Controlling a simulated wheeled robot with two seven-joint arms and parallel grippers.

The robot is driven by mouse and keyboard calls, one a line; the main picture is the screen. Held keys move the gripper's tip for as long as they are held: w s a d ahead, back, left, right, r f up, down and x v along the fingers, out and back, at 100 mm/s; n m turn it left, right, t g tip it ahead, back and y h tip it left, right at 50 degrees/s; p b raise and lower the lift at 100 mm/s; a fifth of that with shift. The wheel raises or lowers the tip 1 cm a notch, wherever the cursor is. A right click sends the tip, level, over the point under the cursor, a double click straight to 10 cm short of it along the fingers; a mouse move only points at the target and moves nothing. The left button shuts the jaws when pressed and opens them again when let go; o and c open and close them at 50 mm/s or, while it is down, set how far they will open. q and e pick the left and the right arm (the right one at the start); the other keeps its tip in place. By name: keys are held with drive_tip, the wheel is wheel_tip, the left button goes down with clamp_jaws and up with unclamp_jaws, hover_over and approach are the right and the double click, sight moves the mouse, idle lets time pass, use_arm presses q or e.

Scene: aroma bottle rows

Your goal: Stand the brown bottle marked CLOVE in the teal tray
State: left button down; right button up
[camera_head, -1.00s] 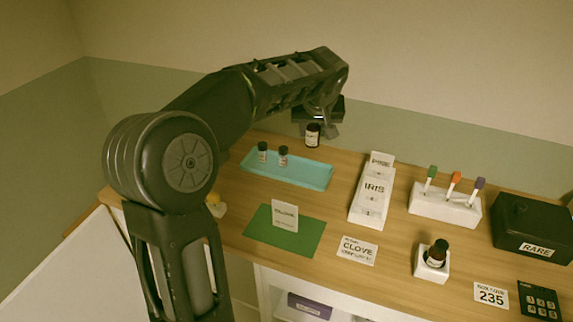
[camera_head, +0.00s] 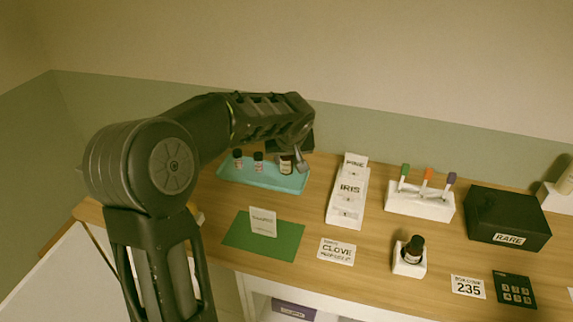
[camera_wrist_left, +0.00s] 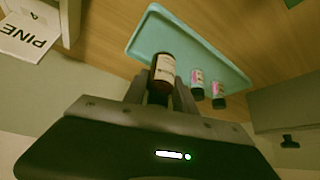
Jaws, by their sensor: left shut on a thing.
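The teal tray (camera_head: 292,186) lies at the back left of the wooden counter. Two small dark-capped bottles, one (camera_head: 238,160) and another (camera_head: 258,163), stand at its left part. My left gripper (camera_head: 294,162) is over the tray's right part, shut on a brown bottle (camera_head: 286,166) with a pale label. In the left wrist view the held bottle (camera_wrist_left: 163,72) is between the fingers, over or in the tray (camera_wrist_left: 150,30); I cannot tell if its base touches. Its label is too small to read. My right gripper is not in view.
A white card reading CLOVE (camera_head: 337,252) and a green mat (camera_head: 264,236) lie in front. White PINE and IRIS blocks (camera_head: 347,196) stand right of the tray. A dark bottle in a white holder (camera_head: 410,257), a marker stand (camera_head: 420,203) and a black RARE box (camera_head: 507,219) are farther right.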

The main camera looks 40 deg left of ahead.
use_arm(q)
wheel_tip(320, 180, down, 2)
drive_tip(key=shift+f, duration=0.3)
drive_tip(key=shift+f, duration=0.1)
drive_tip(key=c, duration=1.5)
unclamp_jaws()
drive_tip(key=shift+f, duration=0.1)
drive_tip(key=o, duration=0.5)
drive_tip(key=shift+r, duration=0.2)
drive_tip(key=b+v, duration=0.1)
drive_tip(key=v, duration=1.1)
drive_tip(key=shift+b, duration=0.35)
